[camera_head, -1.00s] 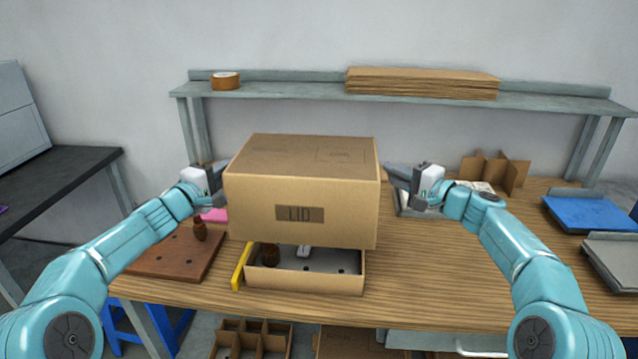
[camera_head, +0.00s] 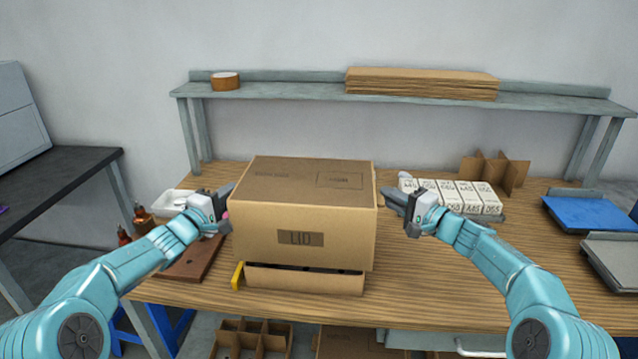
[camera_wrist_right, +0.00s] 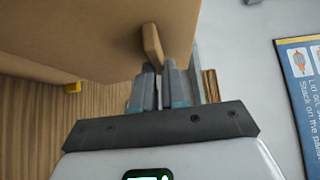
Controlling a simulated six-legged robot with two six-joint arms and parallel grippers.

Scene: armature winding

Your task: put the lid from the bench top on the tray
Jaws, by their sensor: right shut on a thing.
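The lid (camera_head: 300,217) is a brown cardboard box top with a "LID" label on its front. It is level, close above the cardboard tray (camera_head: 305,281), whose front wall shows below it. A dark gap remains between them at the front right, and the lid hides the tray's inside. My right gripper (camera_head: 391,196) is at the lid's right side; the right wrist view shows its jaws (camera_wrist_right: 156,88) shut on a tab (camera_wrist_right: 152,46) on the lid's wall. My left gripper (camera_head: 229,190) holds the lid's left side, its fingertips partly hidden.
A yellow piece (camera_head: 238,277) stands at the tray's left front corner. A brown board (camera_head: 197,262) and a white dish (camera_head: 174,203) lie left. White labelled boxes (camera_head: 465,196) and cardboard dividers (camera_head: 495,171) are back right. The bench right of the tray (camera_head: 430,275) is clear.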

